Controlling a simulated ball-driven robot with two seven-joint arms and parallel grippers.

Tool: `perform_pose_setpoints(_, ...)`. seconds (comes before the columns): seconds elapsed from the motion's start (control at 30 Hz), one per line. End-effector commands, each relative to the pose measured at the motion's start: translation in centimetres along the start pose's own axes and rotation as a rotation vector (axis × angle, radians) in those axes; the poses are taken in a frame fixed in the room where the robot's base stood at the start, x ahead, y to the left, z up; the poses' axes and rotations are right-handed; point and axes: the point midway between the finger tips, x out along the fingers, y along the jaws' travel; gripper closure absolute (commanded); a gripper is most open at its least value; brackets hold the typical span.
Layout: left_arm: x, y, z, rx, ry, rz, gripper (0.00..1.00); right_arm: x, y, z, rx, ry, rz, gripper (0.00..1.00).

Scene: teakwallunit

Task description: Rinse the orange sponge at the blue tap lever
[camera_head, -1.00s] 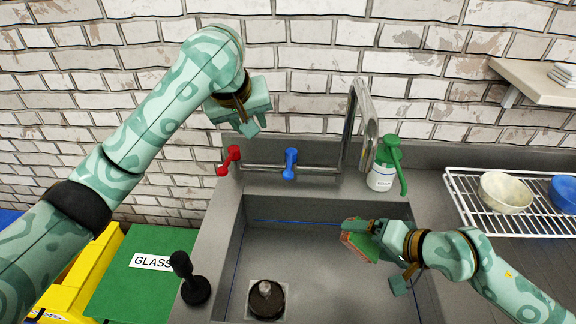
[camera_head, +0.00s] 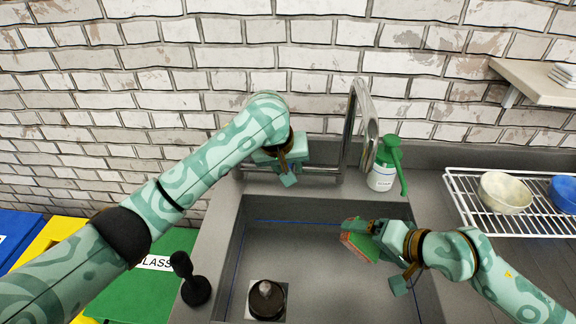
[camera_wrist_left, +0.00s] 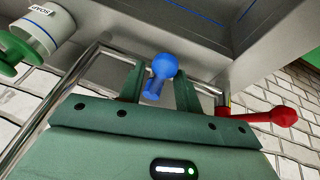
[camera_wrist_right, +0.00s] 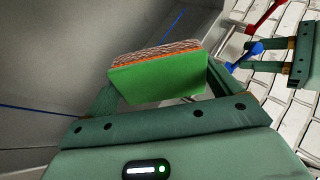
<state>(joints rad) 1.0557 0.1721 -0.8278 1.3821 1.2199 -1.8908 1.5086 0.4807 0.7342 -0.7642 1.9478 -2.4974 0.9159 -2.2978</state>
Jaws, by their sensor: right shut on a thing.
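The sponge (camera_head: 357,246) has a green side and an orange-brown side. My right gripper (camera_head: 374,229) is shut on it and holds it over the sink basin; in the right wrist view the sponge (camera_wrist_right: 155,78) sits between the fingers. My left gripper (camera_head: 288,170) is at the tap, left of the spout. In the left wrist view the blue tap lever (camera_wrist_left: 161,70) lies between the open fingers of the left gripper (camera_wrist_left: 158,88); I cannot tell whether they touch it. That gripper hides the lever in the head view. The lever also shows in the right wrist view (camera_wrist_right: 253,50).
The metal spout (camera_head: 366,120) rises behind the sink (camera_head: 330,290). A green-topped soap bottle (camera_head: 383,175) stands right of it. The red lever (camera_wrist_left: 270,116) is beside the blue one. A dish rack (camera_head: 465,200) with bowls is at right. A black-handled object (camera_head: 194,285) stands at the left rim.

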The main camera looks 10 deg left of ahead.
Motion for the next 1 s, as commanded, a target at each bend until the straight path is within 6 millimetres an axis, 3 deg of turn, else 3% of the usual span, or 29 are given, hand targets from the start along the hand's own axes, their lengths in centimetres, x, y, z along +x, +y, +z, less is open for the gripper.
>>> perform_pose_setpoints(0.27, 0.3, 0.0, 0.0, 0.001, 0.001, 0.0, 0.66, 0.0, 0.0, 0.0, 0.0, 0.0, 0.0, 0.28)
perform_pose_setpoints(0.3, 0.3, 0.0, 0.0, 0.001, 0.001, 0.0, 0.69, 0.0, 0.0, 0.0, 0.0, 0.0, 0.0, 0.28)
perform_pose_setpoints(0.4, 0.3, 0.0, 0.0, 0.001, 0.001, 0.0, 0.97, 0.0, 0.0, 0.0, 0.0, 0.0, 0.0, 0.28)
perform_pose_setpoints(0.43, 0.3, 0.0, 0.0, 0.001, 0.001, 0.0, 1.0, 0.0, 0.0, 0.0, 0.0, 0.0, 0.0, 0.28)
perform_pose_setpoints(1.0, 0.4, 1.1, 0.1, -0.115, 0.025, -0.047, 1.0, 0.0, 0.0, 0.0, 0.0, 0.0, 0.0, 0.28)
